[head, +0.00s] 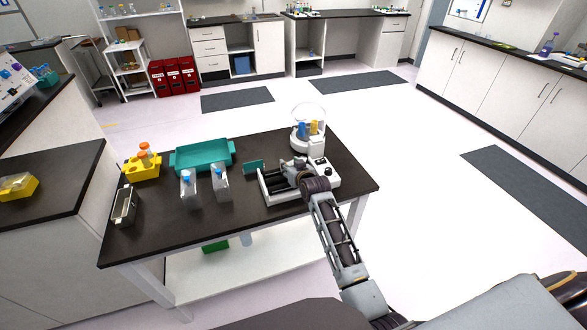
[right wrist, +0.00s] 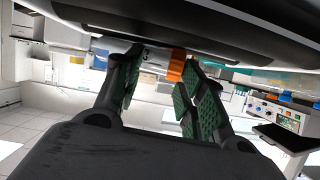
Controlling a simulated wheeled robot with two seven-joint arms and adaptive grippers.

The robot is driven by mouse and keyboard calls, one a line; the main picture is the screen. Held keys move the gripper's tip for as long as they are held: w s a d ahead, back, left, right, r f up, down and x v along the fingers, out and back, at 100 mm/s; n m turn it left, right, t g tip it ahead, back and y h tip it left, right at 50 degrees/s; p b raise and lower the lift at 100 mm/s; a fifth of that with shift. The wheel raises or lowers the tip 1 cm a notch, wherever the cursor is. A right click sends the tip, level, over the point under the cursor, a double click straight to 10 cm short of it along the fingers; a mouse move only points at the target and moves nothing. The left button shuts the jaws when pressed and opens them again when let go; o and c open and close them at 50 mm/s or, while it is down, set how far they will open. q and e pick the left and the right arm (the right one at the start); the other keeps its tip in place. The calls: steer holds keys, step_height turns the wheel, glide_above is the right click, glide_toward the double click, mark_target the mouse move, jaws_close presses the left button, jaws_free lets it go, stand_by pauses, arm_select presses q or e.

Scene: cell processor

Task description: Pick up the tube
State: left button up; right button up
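My right gripper (head: 292,176) is over the white cell processor (head: 325,185) on the dark table in the head view. In the right wrist view its two green-padded fingers (right wrist: 160,85) stand apart, with a gap between them. An orange cap-like piece (right wrist: 176,65) shows between the fingertips, close to the right-hand finger; I cannot tell whether they touch or whether it belongs to a tube. Orange-capped tubes (head: 144,149) stand in a yellow rack (head: 135,174) at the table's left back. My left gripper is not in view.
A teal tray (head: 203,154), two clear blue-capped bottles (head: 188,188) and a metal box (head: 124,207) stand left of the processor. A round white machine with a clear dome (head: 308,134) stands behind it. The table's front strip is clear.

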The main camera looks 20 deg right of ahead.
steer(key=shift+s+d+f, duration=0.15)
steer(key=shift+d+f, duration=0.15)
steer(key=shift+f, duration=0.05)
jaws_close()
steer(key=shift+f, duration=0.1)
step_height(320, 180, up, 10)
steer(key=shift+r, duration=0.25)
stand_by(0.5)
steer(key=shift+c, duration=1.7)
jaws_free()
jaws_close()
